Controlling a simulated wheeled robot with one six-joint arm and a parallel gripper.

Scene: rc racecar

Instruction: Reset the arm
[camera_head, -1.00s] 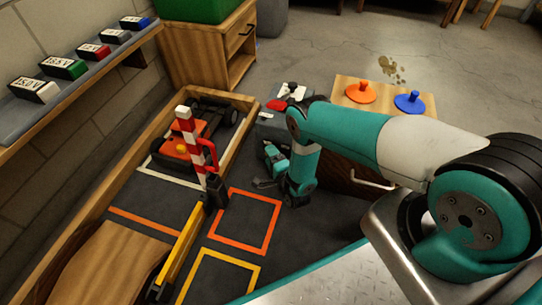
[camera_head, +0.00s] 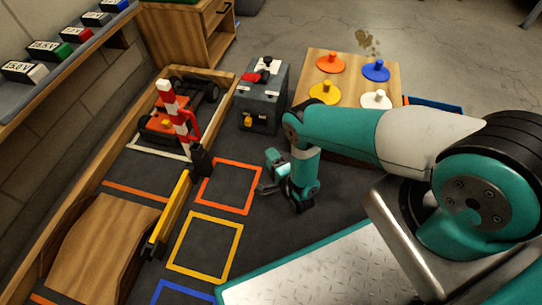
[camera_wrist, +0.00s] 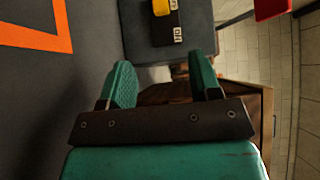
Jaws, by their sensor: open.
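My teal arm (camera_head: 345,130) reaches out from the right and bends down over the dark floor. My gripper (camera_head: 268,172) hangs at its end, just right of the orange floor square (camera_head: 257,190). In the wrist view my gripper (camera_wrist: 162,78) shows two teal fingers set wide apart with nothing between them. The grey box (camera_head: 262,98) stands beyond the gripper and apart from it. Its front, with a yellow part (camera_wrist: 161,7), shows ahead of the fingers in the wrist view.
A wooden cabinet top (camera_head: 345,67) with coloured knobbed discs stands behind the arm. A red-and-white barrier post (camera_head: 172,105) stands in front of an orange car (camera_head: 160,122) inside a wooden border. A wooden ramp (camera_head: 100,245) lies lower left.

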